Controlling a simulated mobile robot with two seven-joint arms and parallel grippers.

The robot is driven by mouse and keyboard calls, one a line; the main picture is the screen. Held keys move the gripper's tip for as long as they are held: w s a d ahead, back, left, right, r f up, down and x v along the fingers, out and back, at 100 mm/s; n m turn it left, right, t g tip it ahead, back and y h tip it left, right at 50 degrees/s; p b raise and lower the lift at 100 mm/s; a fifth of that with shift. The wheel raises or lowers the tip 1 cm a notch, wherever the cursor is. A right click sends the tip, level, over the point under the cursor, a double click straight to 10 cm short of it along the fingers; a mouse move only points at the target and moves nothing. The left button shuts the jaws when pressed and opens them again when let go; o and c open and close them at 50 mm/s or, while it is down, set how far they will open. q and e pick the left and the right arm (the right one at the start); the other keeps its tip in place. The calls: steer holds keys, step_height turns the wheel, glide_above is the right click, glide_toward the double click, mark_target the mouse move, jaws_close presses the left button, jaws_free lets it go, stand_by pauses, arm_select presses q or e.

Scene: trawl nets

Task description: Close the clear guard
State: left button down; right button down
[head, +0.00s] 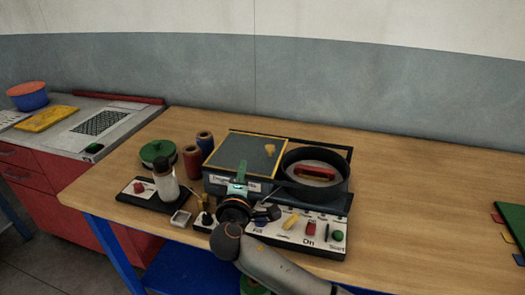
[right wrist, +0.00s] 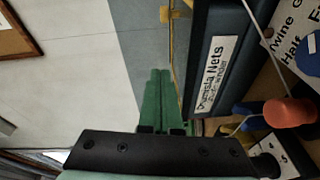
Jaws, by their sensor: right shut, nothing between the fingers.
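A clear panel with a thin yellow rim (head: 243,158), which looks like the guard, lies over the left part of the dark machine (head: 224,188). A yellow knob (head: 270,148) sits on it. In the right wrist view the guard's yellow edge (right wrist: 171,50) shows nearly edge-on beside the machine's labelled front (right wrist: 213,75). My right gripper (head: 238,186) is shut and empty in front of the label. Its green fingers (right wrist: 160,75) point toward the guard's edge; I cannot tell if they touch it. My left gripper is not in view.
A round dark pan (head: 320,190) with a red bar (head: 314,173) is uncovered right of the panel. A control panel (head: 330,245) with coloured knobs is in front. Spools (head: 191,160) and a bottle (head: 166,182) stand left. The table's right side (head: 430,210) is mostly clear.

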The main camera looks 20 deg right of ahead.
mark_target(261, 161)
steer(key=x, duration=0.7)
steer(key=shift+w+d, duration=0.1)
steer(key=shift+w, duration=0.2)
steer(key=d, duration=0.1)
steer(key=d+p, duration=0.1)
steer(key=d, duration=0.1)
steer(key=shift+w+f, duration=0.15)
steer(key=shift+f, duration=0.1)
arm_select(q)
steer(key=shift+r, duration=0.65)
arm_select(e)
steer(key=shift+d+f, duration=0.2)
steer(key=shift+d, duration=0.4)
steer(key=shift+d, duration=0.1)
